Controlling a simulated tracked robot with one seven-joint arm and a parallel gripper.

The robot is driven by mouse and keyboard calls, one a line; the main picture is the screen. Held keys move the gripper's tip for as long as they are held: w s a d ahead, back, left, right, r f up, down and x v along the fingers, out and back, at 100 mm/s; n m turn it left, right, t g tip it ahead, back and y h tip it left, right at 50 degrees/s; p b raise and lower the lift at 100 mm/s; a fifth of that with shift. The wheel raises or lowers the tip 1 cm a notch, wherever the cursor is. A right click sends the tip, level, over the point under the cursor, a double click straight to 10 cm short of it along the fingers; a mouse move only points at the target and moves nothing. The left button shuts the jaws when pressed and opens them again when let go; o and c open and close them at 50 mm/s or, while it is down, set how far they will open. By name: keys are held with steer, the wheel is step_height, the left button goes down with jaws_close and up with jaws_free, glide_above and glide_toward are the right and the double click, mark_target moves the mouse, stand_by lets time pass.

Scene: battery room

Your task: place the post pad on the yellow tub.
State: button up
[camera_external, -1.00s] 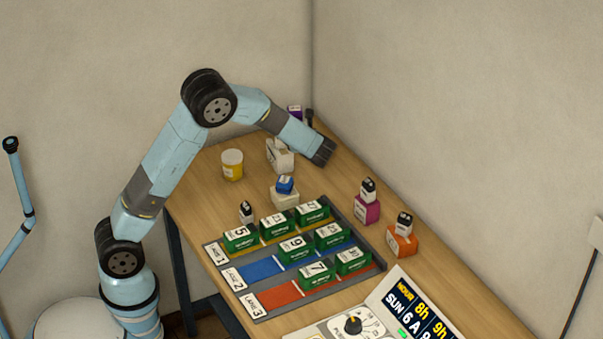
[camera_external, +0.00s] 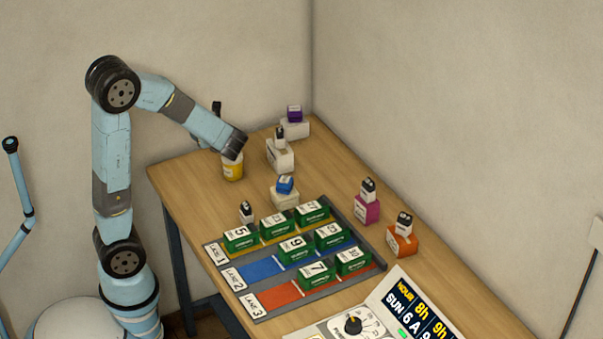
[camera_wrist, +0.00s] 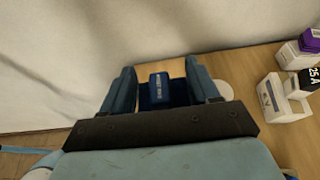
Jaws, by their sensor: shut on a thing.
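My gripper (camera_external: 234,154) is at the yellow tub (camera_external: 232,172) at the back left of the table, in front of its upper part in the external view. In the wrist view my gripper (camera_wrist: 161,90) is shut on a dark blue block (camera_wrist: 160,86) with small pale lettering that I cannot read; it seems to be the post pad. The external view hides this block behind the fingers. A pale round top, likely the tub's lid (camera_wrist: 226,90), shows just right of the right finger. I cannot tell whether the block touches the tub.
White holders (camera_external: 281,158) with stamps stand right of the tub; one carries a purple-topped piece (camera_external: 294,113). A cream holder with a blue-topped piece (camera_external: 285,185) is nearer. Green blocks fill much of the lane board (camera_external: 262,300). Pink (camera_external: 367,210) and orange (camera_external: 402,243) holders stand right.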

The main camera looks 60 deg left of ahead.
steer(key=shift+s+a, duration=0.1)
steer(key=shift+s, duration=0.85)
glide_above(233, 165)
steer(key=s+a, duration=0.2)
steer(key=s, duration=0.1)
step_height(233, 165, down, 4)
steer(key=w+f, duration=0.1)
steer(key=w+a+f, duration=0.1)
steer(key=f, duration=0.1)
steer(key=w+f, duration=0.1)
steer(key=shift+w+a+f, duration=0.2)
steer(key=shift+a+f, duration=0.15)
steer(key=shift+w+a+f, duration=0.2)
steer(key=shift+w+f, duration=0.25)
steer(key=shift+f, duration=1.7)
steer(key=shift+f, duration=0.1)
steer(key=o, duration=1)
